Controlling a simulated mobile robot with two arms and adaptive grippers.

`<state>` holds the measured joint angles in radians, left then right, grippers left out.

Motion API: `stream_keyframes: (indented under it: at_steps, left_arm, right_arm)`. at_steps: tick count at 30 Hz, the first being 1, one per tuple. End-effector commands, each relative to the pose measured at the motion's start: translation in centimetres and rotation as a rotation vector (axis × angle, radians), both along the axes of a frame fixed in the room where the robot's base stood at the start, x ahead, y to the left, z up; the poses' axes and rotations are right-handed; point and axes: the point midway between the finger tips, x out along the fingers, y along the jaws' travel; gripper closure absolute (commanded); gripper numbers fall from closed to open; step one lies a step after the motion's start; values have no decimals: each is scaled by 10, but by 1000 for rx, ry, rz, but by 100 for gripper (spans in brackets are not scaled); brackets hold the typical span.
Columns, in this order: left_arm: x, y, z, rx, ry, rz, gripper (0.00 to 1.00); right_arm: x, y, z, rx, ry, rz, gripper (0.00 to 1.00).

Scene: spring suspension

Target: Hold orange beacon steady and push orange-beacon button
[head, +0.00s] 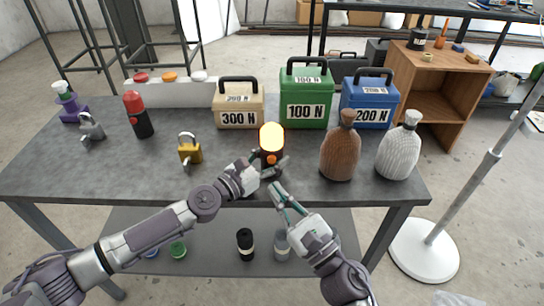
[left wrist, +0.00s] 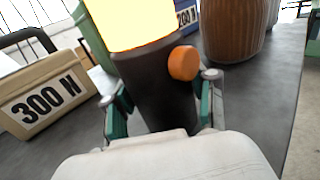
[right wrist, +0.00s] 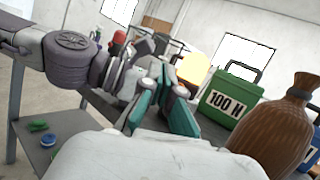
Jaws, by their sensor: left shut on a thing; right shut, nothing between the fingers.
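The orange beacon (head: 272,138) stands upright near the table's front edge, with a bright glowing yellow dome on a black body. Its round orange button (left wrist: 184,63) faces the front and shows in the left wrist view. My left gripper (head: 268,168) is shut around the black body (left wrist: 155,85), one finger on each side, below the button. My right gripper (head: 276,191) is shut and empty, just in front of and below the beacon, apart from the button. The glowing dome also shows in the right wrist view (right wrist: 194,67), its lower part hidden behind my grippers.
Behind the beacon stand a tan 300 N case (head: 238,106), a green 100 N case (head: 305,97) and a blue 200 N case (head: 368,103). A brown bottle (head: 340,150) and a white bottle (head: 398,150) stand right. A brass padlock (head: 190,153) and a red-topped beacon (head: 138,115) stand left.

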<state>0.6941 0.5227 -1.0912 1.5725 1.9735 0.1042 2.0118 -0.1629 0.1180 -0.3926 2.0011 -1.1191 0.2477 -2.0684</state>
Motion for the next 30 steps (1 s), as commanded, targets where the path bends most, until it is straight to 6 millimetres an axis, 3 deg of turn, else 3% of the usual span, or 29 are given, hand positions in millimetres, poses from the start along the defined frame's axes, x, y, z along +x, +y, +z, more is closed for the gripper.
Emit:
stream_keyframes:
  at_steps: [4,10,24,30]
  left_arm:
    - [0,0,0,0,0,0,84]
    - [0,0,0,0,0,0,84]
    - [0,0,0,0,0,0,84]
    - [0,0,0,0,0,0,84]
  right_arm:
    - [-8,5,-13,-184,-128,-1,100]
    - [-4,7,-16,-254,-185,-1,100]
    - [58,7,-16,-250,-181,-3,100]
    - [74,7,-15,-250,-181,-3,100]
